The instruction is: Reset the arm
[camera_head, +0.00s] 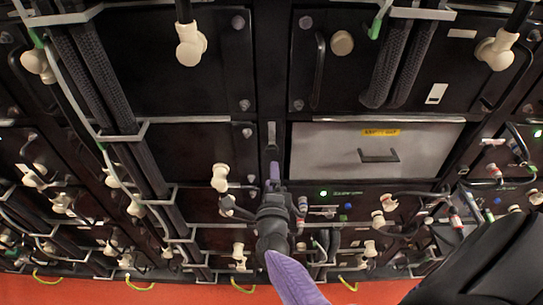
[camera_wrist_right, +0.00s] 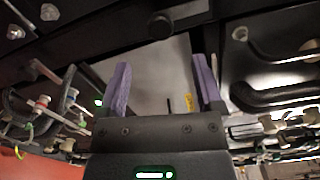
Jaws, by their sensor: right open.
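My right gripper (camera_head: 274,176) is in the middle of the head view, in front of the battery rack. It is near the left edge of a grey panel (camera_head: 425,141) with a yellow label and a dark handle. In the right wrist view, the purple fingers of my right gripper (camera_wrist_right: 161,62) stand wide apart with nothing between them. The grey panel (camera_wrist_right: 155,78) shows behind them; I cannot tell the distance to it. My left gripper is not in view.
Black battery modules (camera_head: 180,65) fill the rack. Cream connectors (camera_head: 190,45), dark braided cables (camera_head: 100,75) and grey brackets stick out around the gripper. Small hoses and fittings crowd the lower rows. A strip of red floor (camera_head: 100,292) shows at the bottom.

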